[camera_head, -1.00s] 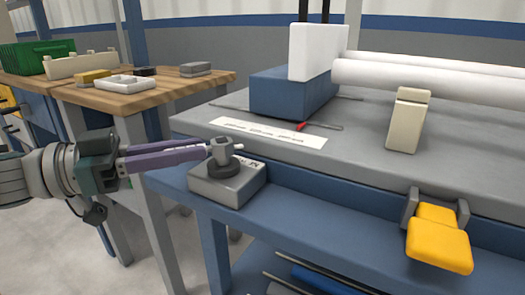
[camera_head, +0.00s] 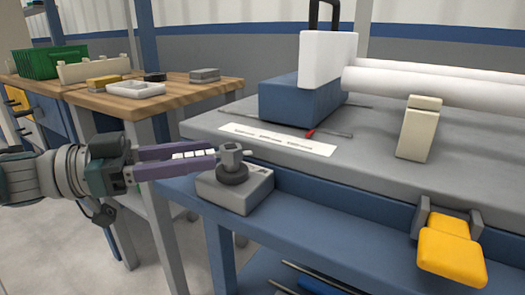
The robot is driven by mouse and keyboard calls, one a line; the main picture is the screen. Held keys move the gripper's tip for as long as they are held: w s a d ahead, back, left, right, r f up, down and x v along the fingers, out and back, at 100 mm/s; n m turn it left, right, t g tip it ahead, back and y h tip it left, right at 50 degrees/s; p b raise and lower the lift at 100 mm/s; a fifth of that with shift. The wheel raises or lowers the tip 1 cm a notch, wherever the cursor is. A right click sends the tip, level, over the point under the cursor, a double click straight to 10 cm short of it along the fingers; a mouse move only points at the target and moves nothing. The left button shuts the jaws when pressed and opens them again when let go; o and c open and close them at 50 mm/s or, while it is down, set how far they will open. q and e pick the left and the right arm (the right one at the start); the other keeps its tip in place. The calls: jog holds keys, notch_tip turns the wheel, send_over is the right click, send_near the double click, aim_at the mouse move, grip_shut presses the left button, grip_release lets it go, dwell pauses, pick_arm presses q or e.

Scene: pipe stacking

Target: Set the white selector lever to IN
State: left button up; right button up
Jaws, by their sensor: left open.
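A grey selector box (camera_head: 235,190) sits on the blue front ledge of the bench. On it stands a dark round base with a grey hub (camera_head: 231,158), from which a short pale lever tip (camera_head: 248,152) points right. Part of a dark marking shows on the box's top, too small to read. My left gripper (camera_head: 215,158) comes in from the left with its two purple fingers apart and white pads showing between them. Its fingertips are at the hub's left side; whether they touch it I cannot tell. My right gripper is not in view.
A yellow pedal-like handle (camera_head: 450,257) sticks out at the bench's front right. A cream block (camera_head: 418,130) stands on the grey top near white pipes (camera_head: 440,88). A label strip (camera_head: 278,139) lies behind the box. A wooden table (camera_head: 120,103) stands at the left.

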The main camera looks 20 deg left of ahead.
pick_arm(q)
jog(key=v, duration=1)
jog(key=shift+w, duration=0.1)
